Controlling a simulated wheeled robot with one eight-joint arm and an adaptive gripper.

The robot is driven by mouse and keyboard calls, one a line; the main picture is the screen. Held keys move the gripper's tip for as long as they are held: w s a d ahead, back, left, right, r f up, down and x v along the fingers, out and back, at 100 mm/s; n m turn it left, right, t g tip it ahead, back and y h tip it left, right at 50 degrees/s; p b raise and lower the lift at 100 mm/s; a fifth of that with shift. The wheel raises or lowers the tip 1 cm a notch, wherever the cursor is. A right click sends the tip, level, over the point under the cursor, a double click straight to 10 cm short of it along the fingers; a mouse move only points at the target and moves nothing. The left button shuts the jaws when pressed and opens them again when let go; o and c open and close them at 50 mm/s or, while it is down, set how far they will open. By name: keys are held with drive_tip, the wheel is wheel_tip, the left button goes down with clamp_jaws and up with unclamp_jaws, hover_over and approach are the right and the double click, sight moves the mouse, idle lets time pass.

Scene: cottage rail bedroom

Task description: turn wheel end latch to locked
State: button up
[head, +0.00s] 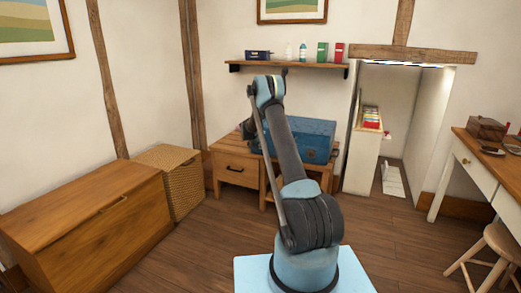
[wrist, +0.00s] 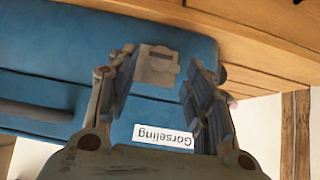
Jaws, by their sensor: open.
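A blue suitcase (head: 308,136) lies on a low wooden stand against the back wall, partly hidden by my arm. In the wrist view the suitcase (wrist: 60,50) fills the left and middle, with a dark handle (wrist: 30,111) at the left. A grey-beige latch (wrist: 156,68) sits on its side, between and beyond my fingertips. I cannot tell whether it is locked.
The wooden stand (head: 237,168) has a drawer at its left. A shelf (head: 285,67) with small items hangs above. A wooden chest (head: 90,222) and wicker basket (head: 172,180) stand left; a desk (head: 470,160) and stool (head: 492,242) stand right. Floor between is clear.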

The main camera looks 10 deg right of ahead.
drive_tip(key=shift+x, duration=2.2)
drive_tip(key=c, duration=1.1)
